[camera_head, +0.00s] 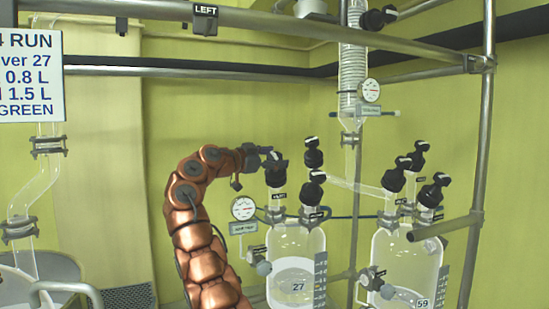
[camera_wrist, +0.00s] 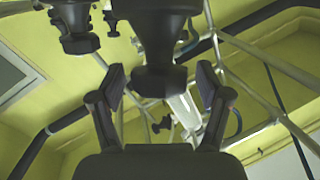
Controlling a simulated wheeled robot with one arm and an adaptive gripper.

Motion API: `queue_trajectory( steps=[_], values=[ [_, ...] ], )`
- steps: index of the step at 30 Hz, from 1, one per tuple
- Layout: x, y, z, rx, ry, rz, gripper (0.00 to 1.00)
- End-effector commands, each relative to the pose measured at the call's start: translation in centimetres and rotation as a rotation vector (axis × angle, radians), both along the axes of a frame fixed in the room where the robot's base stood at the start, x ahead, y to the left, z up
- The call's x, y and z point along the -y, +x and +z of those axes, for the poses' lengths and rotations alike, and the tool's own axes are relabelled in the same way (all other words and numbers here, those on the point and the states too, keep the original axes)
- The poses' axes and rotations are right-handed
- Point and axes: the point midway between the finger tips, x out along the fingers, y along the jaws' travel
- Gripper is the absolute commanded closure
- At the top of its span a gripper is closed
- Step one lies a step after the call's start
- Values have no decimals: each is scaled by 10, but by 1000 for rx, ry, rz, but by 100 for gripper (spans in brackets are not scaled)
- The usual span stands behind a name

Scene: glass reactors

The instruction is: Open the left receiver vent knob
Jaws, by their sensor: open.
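The left receiver (camera_head: 297,240) is a glass vessel marked 27, with liquid inside. A black knob (camera_head: 276,177) tops its left neck, above a small tag I cannot read clearly. My gripper (camera_head: 265,158) is at this knob, reaching in from the left. In the wrist view my gripper (camera_wrist: 160,88) is open, with one finger on each side of a dark knob (camera_wrist: 160,84). Gaps show between the fingers and the knob, and I see no grip. Whether the knob is turned open or closed I cannot tell.
Other black knobs stand close by, on the receiver's right neck (camera_head: 311,190) and behind it (camera_head: 313,155). The right receiver (camera_head: 408,260), marked 59, carries several more. A gauge (camera_head: 243,208) sits left of the left receiver. Metal rails (camera_head: 250,18) cross above.

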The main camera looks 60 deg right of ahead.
Motion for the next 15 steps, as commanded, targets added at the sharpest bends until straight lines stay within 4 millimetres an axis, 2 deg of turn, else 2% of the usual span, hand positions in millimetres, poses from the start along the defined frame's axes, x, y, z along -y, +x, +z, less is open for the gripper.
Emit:
queue_trajectory(
  steps=[2,15],
  values=[
    [0,0,0,0,0,0,25],
    [0,0,0,-1,1,-1,70]
  ],
)
